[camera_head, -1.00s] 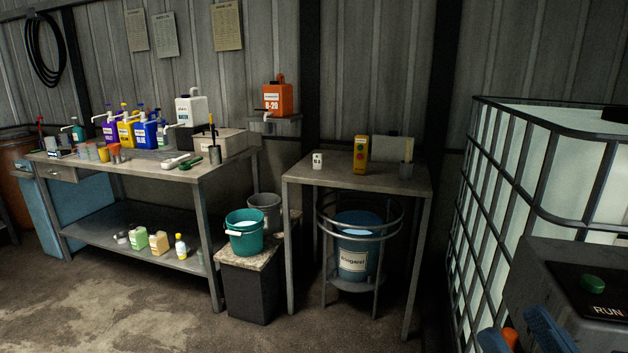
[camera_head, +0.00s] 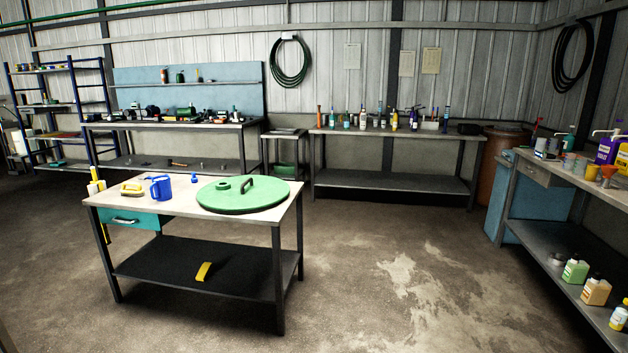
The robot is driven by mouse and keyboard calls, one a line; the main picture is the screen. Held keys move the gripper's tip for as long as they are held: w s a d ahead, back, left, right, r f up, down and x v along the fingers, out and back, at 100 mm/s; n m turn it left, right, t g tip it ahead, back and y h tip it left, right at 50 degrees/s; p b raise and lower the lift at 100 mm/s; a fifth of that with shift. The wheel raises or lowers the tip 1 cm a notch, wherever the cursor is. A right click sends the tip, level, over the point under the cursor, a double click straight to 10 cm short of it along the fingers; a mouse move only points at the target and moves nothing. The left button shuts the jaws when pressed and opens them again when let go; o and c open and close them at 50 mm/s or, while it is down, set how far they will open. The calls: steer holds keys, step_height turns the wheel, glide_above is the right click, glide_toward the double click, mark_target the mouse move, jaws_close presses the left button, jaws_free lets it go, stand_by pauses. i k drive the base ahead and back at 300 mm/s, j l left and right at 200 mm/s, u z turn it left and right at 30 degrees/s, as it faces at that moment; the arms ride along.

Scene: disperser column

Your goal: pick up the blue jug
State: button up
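The blue jug (camera_head: 161,188) stands upright on the light top of a small work table (camera_head: 132,206) at the left of the head view. Its handle side faces left. A round green lid (camera_head: 243,195) with a dark handle lies flat just to its right. A yellow-handled brush or scrubber (camera_head: 132,189) lies just to its left. A small blue item (camera_head: 167,176) sits behind the jug. My gripper is not in view.
The table has a dark lower shelf (camera_head: 160,265) with a yellow piece (camera_head: 204,271) on it. Open concrete floor (camera_head: 400,270) lies right of the table. Benches stand along the back wall (camera_head: 395,174) and at the right (camera_head: 545,219).

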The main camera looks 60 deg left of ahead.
mark_target(161, 184)
steer(key=u, duration=2.45)
steer(key=i+l, duration=0.25)
steer(key=i, duration=0.3)
steer(key=i+l, duration=0.25)
steer(key=i, duration=0.25)
steer(key=i+l+z, duration=0.1)
steer(key=i+l, duration=0.15)
steer(key=i, duration=0.3)
steer(key=i+l, duration=0.25)
steer(key=i, duration=0.25)
steer(key=i+l, duration=0.2)
steer(key=i, duration=0.35)
steer(key=i+l+z, duration=0.1)
steer(key=i, duration=1.45)
